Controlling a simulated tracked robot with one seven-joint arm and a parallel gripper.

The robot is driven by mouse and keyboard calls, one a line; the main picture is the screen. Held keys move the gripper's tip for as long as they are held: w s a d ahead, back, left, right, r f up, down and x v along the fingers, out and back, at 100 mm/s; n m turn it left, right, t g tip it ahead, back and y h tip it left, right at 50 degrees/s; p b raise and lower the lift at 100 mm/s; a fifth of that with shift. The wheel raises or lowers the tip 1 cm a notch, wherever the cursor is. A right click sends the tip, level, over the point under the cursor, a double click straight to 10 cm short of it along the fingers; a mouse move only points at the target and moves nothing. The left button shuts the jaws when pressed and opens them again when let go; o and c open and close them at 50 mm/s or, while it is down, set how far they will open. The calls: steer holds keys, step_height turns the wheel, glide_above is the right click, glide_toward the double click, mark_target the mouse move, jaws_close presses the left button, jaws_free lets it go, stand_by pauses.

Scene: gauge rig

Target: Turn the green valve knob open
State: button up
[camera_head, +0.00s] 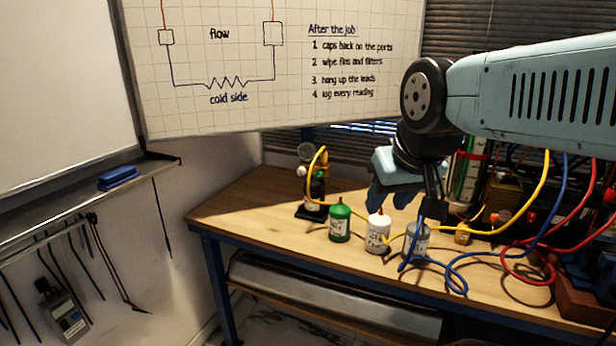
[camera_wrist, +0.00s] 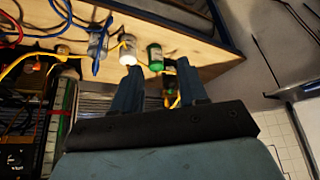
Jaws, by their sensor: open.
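My gripper (camera_head: 391,192) is open, above the workbench and behind the white and grey canisters in the body camera view. In the wrist view its two dark fingers (camera_wrist: 158,68) are apart with nothing held between them. A small dark gauge rig (camera_head: 314,190) with a round gauge stands at the left of the bench, apart from my gripper. It shows partly between the fingers in the wrist view, with small green patches (camera_wrist: 183,63). I cannot tell for sure which part is the green valve knob.
A green canister (camera_head: 340,224), a white canister (camera_head: 378,234) and a grey canister (camera_head: 417,241) stand in a row along the front of the bench (camera_head: 270,220). A yellow hose (camera_head: 485,232) and blue and red leads clutter the right side. A whiteboard (camera_head: 270,60) hangs behind.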

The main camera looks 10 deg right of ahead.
mark_target(317, 176)
steer(key=shift+o, duration=0.8)
steer(key=shift+w, duration=0.1)
steer(key=shift+o, duration=0.4)
steer(key=w+a+t+y, duration=0.1)
steer(key=w+a, duration=0.1)
steer(key=w, duration=0.5)
steer(key=w+a+t+y, duration=0.1)
steer(key=w+a+t, duration=0.1)
steer(key=w, duration=0.5)
steer(key=shift+w+a+f, duration=0.15)
steer(key=shift+w+a, duration=0.2)
steer(key=shift+a, duration=0.1)
steer(key=w+a+f+m+t+h, duration=0.2)
steer(key=w+f, duration=0.3)
steer(key=w, duration=0.5)
steer(key=w+a+f+m+t+h, duration=0.1)
steer(key=w+f+m+t+h, duration=0.2)
steer(key=w, duration=0.8)
step_height(317, 176, down, 10)
steer(key=w+t+h, duration=0.1)
steer(key=w+h, duration=0.1)
steer(key=h, duration=0.5)
steer(key=x, duration=1.3)
steer(key=shift+d, duration=0.4)
